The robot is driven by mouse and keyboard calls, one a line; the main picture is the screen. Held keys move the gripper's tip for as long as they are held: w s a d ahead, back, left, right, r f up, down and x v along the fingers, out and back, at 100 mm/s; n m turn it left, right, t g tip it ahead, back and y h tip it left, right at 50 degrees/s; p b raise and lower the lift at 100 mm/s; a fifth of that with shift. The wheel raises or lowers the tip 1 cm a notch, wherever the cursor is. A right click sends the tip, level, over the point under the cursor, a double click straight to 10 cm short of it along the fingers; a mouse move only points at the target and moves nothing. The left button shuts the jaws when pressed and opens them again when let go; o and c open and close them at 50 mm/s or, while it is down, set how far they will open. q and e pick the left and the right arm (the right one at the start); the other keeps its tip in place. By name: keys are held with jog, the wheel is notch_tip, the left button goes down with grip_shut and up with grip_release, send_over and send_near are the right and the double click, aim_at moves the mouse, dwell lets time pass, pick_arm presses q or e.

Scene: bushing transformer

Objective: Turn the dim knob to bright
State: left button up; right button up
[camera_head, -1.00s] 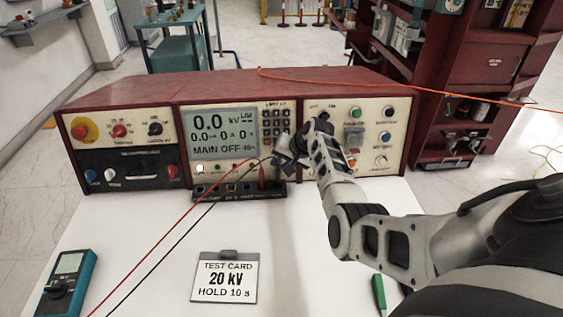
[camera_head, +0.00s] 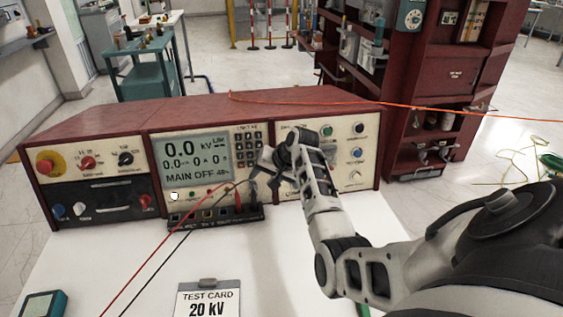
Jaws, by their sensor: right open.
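A red test console (camera_head: 190,108) stands across the back of the white table. Its middle screen (camera_head: 193,158) reads 0.0 kV and MAIN OFF. Its left panel has a red knob (camera_head: 88,162) and a black knob (camera_head: 126,158); their labels are too small to read, and I cannot tell which control is the dim knob. My right gripper (camera_head: 264,166) is open, in front of the console between the keypad and the right panel. It hides part of that panel, and I cannot tell whether it touches anything. My left gripper is not in view.
Red and black leads (camera_head: 172,250) run from the console's sockets across the table. A test card (camera_head: 208,302) lies at the front, and a teal meter (camera_head: 42,304) is at lower left. An orange cable (camera_head: 330,103) crosses the console's top. A red shelf (camera_head: 430,80) stands behind.

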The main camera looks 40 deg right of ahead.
jog(key=v, duration=1.1)
